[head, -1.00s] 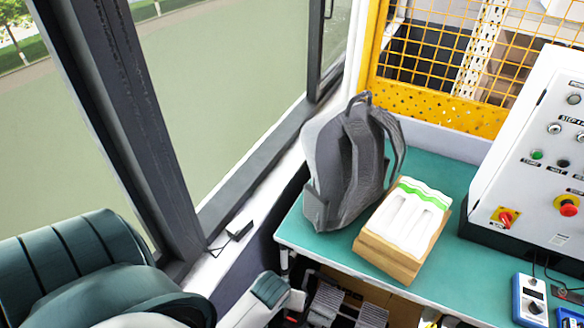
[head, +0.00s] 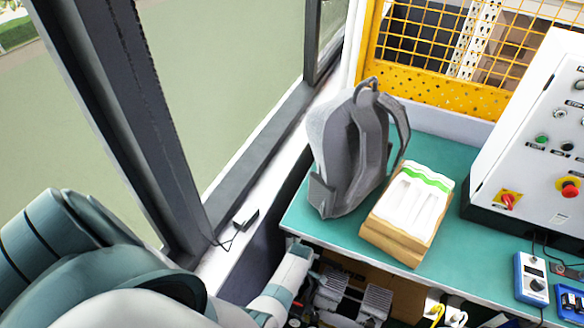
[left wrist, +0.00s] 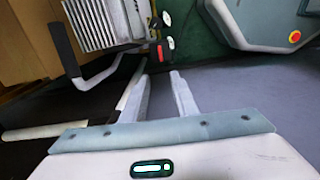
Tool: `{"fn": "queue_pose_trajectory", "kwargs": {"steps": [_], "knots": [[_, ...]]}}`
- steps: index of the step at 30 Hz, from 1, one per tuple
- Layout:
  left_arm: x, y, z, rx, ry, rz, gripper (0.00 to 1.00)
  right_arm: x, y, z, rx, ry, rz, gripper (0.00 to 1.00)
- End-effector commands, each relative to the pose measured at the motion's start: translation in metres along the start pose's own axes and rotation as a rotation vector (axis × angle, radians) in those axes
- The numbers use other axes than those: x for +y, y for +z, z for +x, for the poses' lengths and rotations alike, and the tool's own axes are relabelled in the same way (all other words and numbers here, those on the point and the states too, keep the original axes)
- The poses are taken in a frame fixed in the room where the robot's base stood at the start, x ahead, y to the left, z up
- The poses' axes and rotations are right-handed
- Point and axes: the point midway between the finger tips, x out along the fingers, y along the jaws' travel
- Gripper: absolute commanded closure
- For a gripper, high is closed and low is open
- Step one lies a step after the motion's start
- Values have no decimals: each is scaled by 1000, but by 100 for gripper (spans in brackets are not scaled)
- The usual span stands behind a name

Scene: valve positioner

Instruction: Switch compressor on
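The compressor, with grey ribbed parts, stands under the table in the head view (head: 350,290), partly cut off by the table edge. It also shows at the top left of the left wrist view (left wrist: 95,22). There, a small red switch-like part (left wrist: 171,43) sits on its dark end. My left gripper (left wrist: 161,78) is open and empty, its two fingers pointing toward the compressor's red part, apart from it. In the head view my left arm reaches down at the table's left end and the gripper's fingers cannot be made out. My right gripper is not in view.
The green table (head: 300,222) carries a grey backpack (head: 345,150), a wooden block with a white-green top (head: 400,235), a white control cabinet (head: 535,150) and a blue meter (head: 530,278). A window ledge (head: 285,150) borders the left.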

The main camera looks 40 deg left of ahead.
Motion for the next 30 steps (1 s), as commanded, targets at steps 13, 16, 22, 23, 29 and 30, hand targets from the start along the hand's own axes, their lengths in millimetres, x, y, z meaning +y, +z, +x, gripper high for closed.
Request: {"fn": "queue_pose_trajectory", "kwargs": {"steps": [13,16,22,23,29,30], "knots": [[1,12,5,-17,-12,-50,73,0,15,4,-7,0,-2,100],[0,12,6,-16,-12,-50,73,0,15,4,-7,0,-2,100],[0,11,14,-16,-12,-49,73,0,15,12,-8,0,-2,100],[0,11,16,-16,-12,-49,73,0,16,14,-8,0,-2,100],[0,11,33,-16,-12,-49,73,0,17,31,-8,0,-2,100],[0,11,38,-16,-12,-49,73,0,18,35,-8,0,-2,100]]}}
